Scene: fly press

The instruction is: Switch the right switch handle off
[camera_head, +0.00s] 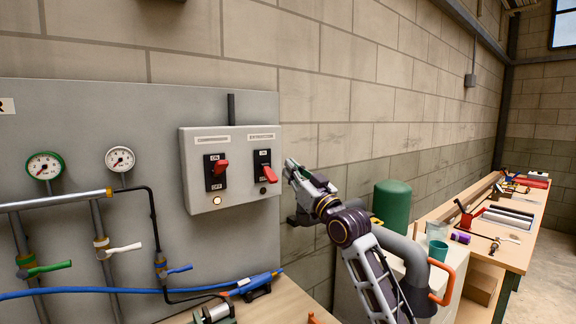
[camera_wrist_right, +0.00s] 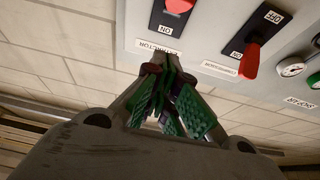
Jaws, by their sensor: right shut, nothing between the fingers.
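The grey switch box (camera_head: 232,140) on the wall panel has two red handles on black plates. The right switch handle (camera_head: 269,174) slants downward, away from the ON mark above it; its lower mark is not readable. The left handle (camera_head: 221,166) slants upward. The right switch handle shows partly at the top edge of the wrist view (camera_wrist_right: 179,5), the left one beside it (camera_wrist_right: 249,62). My right gripper (camera_head: 289,165) is shut and empty, just right of the box and apart from the handle. Its green-padded fingers meet in the wrist view (camera_wrist_right: 168,72). My left gripper is out of view.
A lit lamp (camera_head: 217,200) is under the left switch; the right lamp (camera_head: 263,190) looks dark. Gauges (camera_head: 120,159) and pipes with valves are at left. A green cylinder (camera_head: 391,204) and a long cluttered bench (camera_head: 520,240) stand to the right.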

